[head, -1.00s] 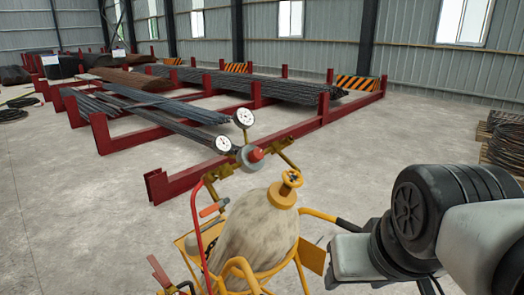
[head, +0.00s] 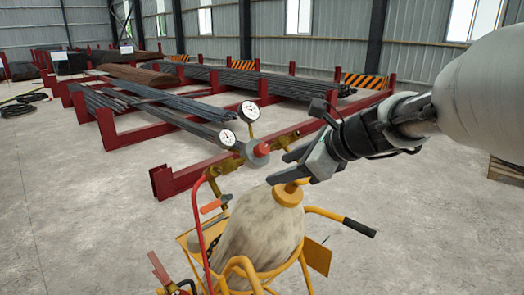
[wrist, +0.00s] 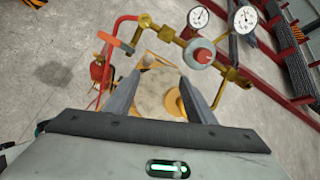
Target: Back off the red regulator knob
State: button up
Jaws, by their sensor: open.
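The red regulator knob (head: 261,149) sticks out of the grey regulator body between brass fittings, above the gas cylinder (head: 255,232). It also shows in the wrist view (wrist: 204,56), beyond the fingertips and right of the right finger. My gripper (head: 276,169) is open and empty, with its fingers pointing left toward the regulator in the head view. In the wrist view my gripper (wrist: 160,82) has its two fingers spread over the cylinder top, apart from the knob. The fingers and wrist partly hide the yellow valve handwheel (wrist: 173,101).
Two white dial gauges (head: 249,111) stand above the regulator. A yellow cylinder cart (head: 318,256) with a black-gripped handle and a red hose (head: 199,200) surround the cylinder. A red rack with steel bars (head: 215,172) lies behind. Concrete floor is free to the left.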

jog(key=w+d+r+m+t+y, duration=0.2)
jog(key=w+d+r+m, duration=0.1)
jog(key=w+d+m, duration=0.3)
jog(key=p, duration=0.1)
send_near(265, 149)
jog(key=x, duration=0.9)
jog(key=shift+a, duration=0.1)
jog(key=c, duration=1)
